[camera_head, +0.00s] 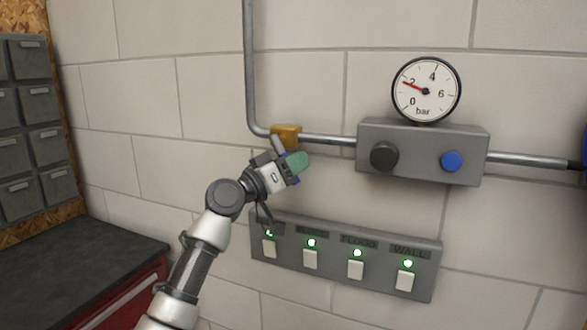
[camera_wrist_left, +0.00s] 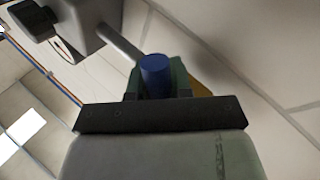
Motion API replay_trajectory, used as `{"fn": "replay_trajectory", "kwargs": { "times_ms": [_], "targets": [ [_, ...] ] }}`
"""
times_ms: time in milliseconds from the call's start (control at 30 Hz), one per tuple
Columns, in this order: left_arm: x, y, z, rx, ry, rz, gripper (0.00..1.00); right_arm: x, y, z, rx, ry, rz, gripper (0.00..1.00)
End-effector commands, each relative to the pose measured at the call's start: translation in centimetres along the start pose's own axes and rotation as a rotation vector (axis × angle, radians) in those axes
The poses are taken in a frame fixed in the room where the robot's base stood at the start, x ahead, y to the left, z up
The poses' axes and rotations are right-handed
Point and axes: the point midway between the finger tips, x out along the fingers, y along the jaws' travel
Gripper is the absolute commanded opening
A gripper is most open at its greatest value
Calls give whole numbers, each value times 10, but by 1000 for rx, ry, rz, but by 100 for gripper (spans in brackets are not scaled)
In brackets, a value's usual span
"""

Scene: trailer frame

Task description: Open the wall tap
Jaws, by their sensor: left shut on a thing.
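The wall tap has a brass body (camera_head: 286,132) on the grey pipe, left of the grey gauge box. Its brass also shows partly behind the fingers in the wrist view (camera_wrist_left: 199,89). My left gripper (camera_head: 294,163) is just below the brass body, with green finger pads. It is shut on the tap's blue handle, whose rounded blue end (camera_wrist_left: 156,75) shows between the pads in the wrist view. Most of the handle is hidden by the fingers in the head view. My right gripper is in neither view.
A pressure gauge (camera_head: 426,90) with its red needle near 2 stands on a grey box (camera_head: 421,152) with black and blue knobs. Below is a switch panel (camera_head: 334,262) with several lit green lamps. A dark-topped cabinet (camera_head: 75,270) and grey drawers (camera_head: 30,110) are at left.

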Motion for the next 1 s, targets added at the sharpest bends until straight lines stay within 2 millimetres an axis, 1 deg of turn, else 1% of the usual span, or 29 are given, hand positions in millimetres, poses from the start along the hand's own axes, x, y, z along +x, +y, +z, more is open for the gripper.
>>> {"fn": "replay_trajectory", "kwargs": {
  "times_ms": [33,67,200,233,500,567,633,767,900,1000],
  "targets": [
    [0,0,-1,0,1,0,0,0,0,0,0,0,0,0],
    [0,0,-1,0,1,0,22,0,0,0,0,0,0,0],
    [0,0,-1,1,0,0,43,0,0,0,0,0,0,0],
    [0,0,-1,1,0,0,46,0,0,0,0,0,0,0],
    [-1,0,0,2,-1,0,46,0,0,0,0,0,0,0],
    [-4,-1,0,2,-1,-1,46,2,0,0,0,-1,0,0],
    [-11,-2,1,4,0,0,46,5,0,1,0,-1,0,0],
    [-34,-3,3,6,0,-1,46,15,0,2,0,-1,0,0],
    [-64,-2,3,6,0,-2,46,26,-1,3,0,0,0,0],
    [-83,-2,3,4,-1,-1,46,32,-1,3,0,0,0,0]
  ]
}}
